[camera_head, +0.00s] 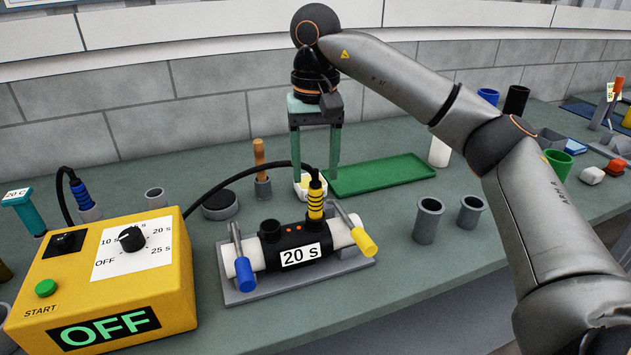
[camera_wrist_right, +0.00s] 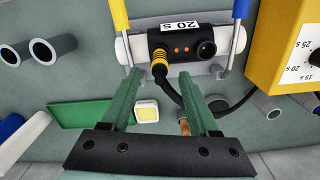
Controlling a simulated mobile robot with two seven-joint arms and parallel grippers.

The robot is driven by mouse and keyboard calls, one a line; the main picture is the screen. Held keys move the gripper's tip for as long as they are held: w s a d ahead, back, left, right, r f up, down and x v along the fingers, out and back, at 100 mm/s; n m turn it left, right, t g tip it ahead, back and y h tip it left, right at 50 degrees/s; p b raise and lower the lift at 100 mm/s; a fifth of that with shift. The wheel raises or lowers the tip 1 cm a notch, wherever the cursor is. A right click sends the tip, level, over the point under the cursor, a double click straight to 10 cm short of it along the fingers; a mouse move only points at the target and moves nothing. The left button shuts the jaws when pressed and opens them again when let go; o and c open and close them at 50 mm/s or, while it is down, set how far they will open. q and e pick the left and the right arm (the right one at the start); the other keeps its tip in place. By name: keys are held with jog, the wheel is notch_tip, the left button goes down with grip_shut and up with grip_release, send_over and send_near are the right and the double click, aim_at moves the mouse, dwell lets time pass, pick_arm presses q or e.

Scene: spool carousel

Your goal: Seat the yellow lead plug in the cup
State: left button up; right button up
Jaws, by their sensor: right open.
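The yellow lead plug (camera_head: 316,200), black with yellow bands, stands upright in the left-to-right coupler's right socket, on the black body marked "20 S" (camera_head: 300,254). Its black cable arches left to the yellow box. The plug also shows in the wrist view (camera_wrist_right: 160,67). My right gripper (camera_head: 315,173) is open and empty, pointing down behind the plug; its fingers also show in the wrist view (camera_wrist_right: 162,75). Empty grey cups stand at right (camera_head: 428,220), (camera_head: 471,211) and at back left (camera_head: 155,198); I cannot tell which is meant. My left gripper is not in view.
The yellow control box (camera_head: 170,290) reads OFF. A blue plug (camera_head: 82,194) stands in a grey cup at left. A green tray (camera_head: 385,173), a small white-and-yellow block (camera_head: 303,191) and a wooden-handled tool (camera_head: 260,158) are near my right gripper. The front right table is clear.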

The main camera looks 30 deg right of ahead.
notch_tip(320, 180, up, 7)
jog(key=p, duration=0.2)
dwell(0.6)
